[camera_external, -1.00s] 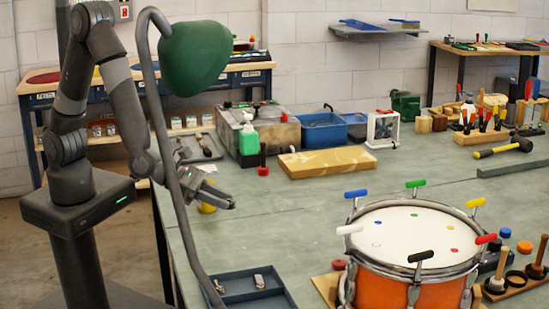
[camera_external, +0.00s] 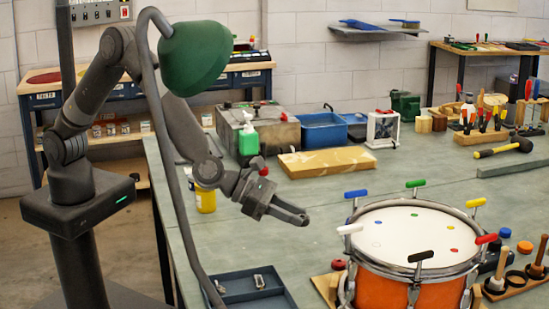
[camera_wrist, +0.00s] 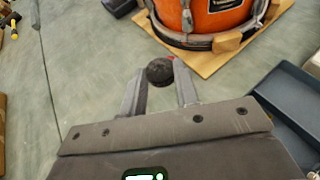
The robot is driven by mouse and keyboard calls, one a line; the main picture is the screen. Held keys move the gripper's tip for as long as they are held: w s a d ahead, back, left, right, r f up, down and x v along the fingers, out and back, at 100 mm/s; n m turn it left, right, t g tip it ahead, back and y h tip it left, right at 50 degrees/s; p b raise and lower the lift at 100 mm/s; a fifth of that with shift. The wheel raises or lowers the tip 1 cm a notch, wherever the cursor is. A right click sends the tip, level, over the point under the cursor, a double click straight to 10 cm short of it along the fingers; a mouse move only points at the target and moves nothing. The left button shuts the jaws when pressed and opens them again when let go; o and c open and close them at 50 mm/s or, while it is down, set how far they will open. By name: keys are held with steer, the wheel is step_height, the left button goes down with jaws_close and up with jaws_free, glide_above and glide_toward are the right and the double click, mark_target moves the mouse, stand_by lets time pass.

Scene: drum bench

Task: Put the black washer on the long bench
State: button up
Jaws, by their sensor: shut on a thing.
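My gripper (camera_external: 303,218) reaches out over the green-grey long bench (camera_external: 330,196), left of the drum. In the wrist view my gripper (camera_wrist: 160,82) is shut on a small round black thing, which I take for the black washer (camera_wrist: 160,71). It sits between the fingertips, above the bench top. Its centre hole does not show. In the external view I cannot make out the washer at the fingertips.
An orange drum (camera_external: 415,250) with coloured T-handles stands on a wooden board right of my gripper. A blue-grey tray (camera_external: 252,283) lies below it. A green lamp (camera_external: 195,55) stands near my arm. A yellow bottle (camera_external: 206,200) is behind the wrist.

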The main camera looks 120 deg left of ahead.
steer(key=w, duration=0.3)
steer(key=shift+w+r, duration=0.3)
steer(key=shift+w, duration=0.05)
glide_above(342, 249)
step_height(342, 249, down, 7)
steer(key=shift+s+r, duration=0.1)
steer(key=shift+f, duration=2.05)
steer(key=shift+f, duration=0.15)
steer(key=o, duration=1)
